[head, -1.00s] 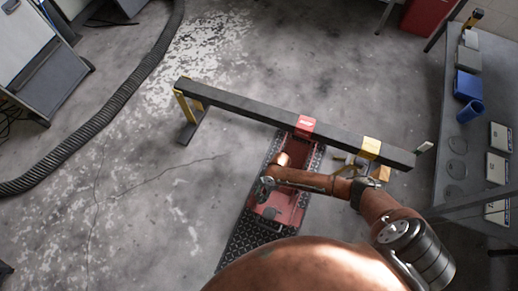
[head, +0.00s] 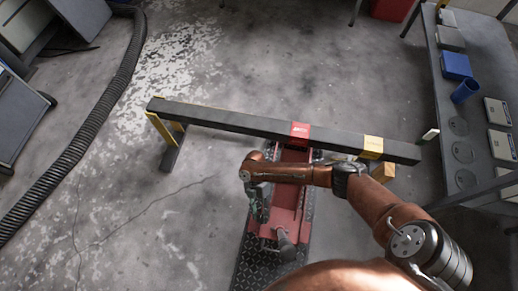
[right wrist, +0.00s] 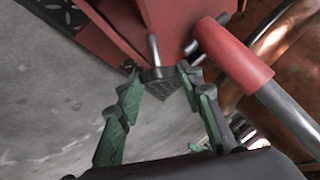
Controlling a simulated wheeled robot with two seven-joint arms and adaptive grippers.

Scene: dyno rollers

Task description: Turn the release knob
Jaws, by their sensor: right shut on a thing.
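A red floor jack (head: 291,196) stands on a dark diamond-plate strip under a long black beam. My right gripper (head: 259,207) is at the left side of the jack, low beside its body. In the right wrist view the green-padded fingers of my right gripper (right wrist: 163,82) are closed on the dark release knob (right wrist: 158,74), which sits on a short metal shaft at the jack's red body (right wrist: 120,30). The knob is hidden in the head view by the gripper. My left gripper is in neither view.
The jack's red handle socket with a grey bar (right wrist: 240,70) lies right of the gripper. The black beam (head: 230,121) crosses behind on yellow stands. A workbench (head: 465,120) is at right, a black hose (head: 100,110) at left. The floor left of the jack is clear.

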